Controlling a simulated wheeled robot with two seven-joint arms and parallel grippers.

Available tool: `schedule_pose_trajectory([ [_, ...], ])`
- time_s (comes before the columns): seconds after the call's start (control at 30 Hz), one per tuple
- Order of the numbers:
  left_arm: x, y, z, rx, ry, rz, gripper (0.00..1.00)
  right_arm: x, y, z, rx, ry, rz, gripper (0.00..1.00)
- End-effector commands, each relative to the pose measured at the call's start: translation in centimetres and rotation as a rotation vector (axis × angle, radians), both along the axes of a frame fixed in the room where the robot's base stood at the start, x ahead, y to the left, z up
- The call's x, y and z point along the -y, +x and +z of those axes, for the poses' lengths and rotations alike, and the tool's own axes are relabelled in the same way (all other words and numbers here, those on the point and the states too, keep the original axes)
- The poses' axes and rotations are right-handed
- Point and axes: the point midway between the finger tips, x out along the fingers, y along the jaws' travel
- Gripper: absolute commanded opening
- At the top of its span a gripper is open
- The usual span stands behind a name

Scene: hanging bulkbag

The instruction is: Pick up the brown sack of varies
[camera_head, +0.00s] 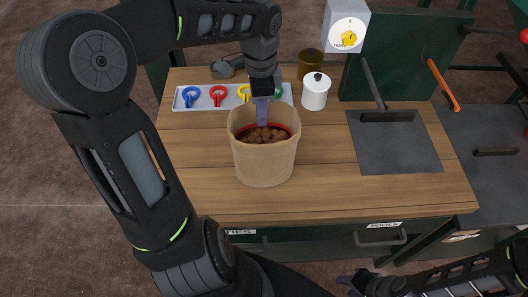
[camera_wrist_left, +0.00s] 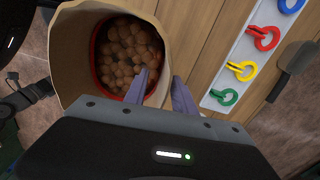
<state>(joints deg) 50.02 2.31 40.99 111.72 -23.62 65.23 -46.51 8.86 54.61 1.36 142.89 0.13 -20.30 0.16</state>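The brown sack (camera_head: 265,163) stands upright and open-topped on the wooden table, with a red ring and brown round pieces (camera_head: 262,135) inside. The left wrist view also shows the sack (camera_wrist_left: 75,45) and its pieces (camera_wrist_left: 128,45). My left gripper (camera_head: 262,112) points down at the sack's far rim. In the left wrist view, the fingers of this gripper (camera_wrist_left: 160,88) are apart, one over the sack's mouth and one over its outer side. Whether they touch the wall is unclear. My right gripper (camera_head: 348,282) is low at the bottom edge, away from the sack; its opening is unclear.
A white tray (camera_head: 184,98) with coloured clips lies behind the sack. A grey plate (camera_head: 395,150) lies right. The table's front (camera_head: 330,190) is clear.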

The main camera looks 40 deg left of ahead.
Motion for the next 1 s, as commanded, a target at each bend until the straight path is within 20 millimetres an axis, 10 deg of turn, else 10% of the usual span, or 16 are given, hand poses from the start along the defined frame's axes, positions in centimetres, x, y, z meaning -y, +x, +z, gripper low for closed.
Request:
schedule_pose_trajectory([
  [0.8,0.0,0.1,-2.5,0.003,-0.002,0.001,0.32,0.0,-0.1,0.2,-0.001,-0.001,-0.001,0.36],
  [1.0,0.0,0.1,-2.5,0.003,-0.002,0.001,0.16,0.0,0.0,0.2,-0.001,-0.001,-0.001,0.36],
])
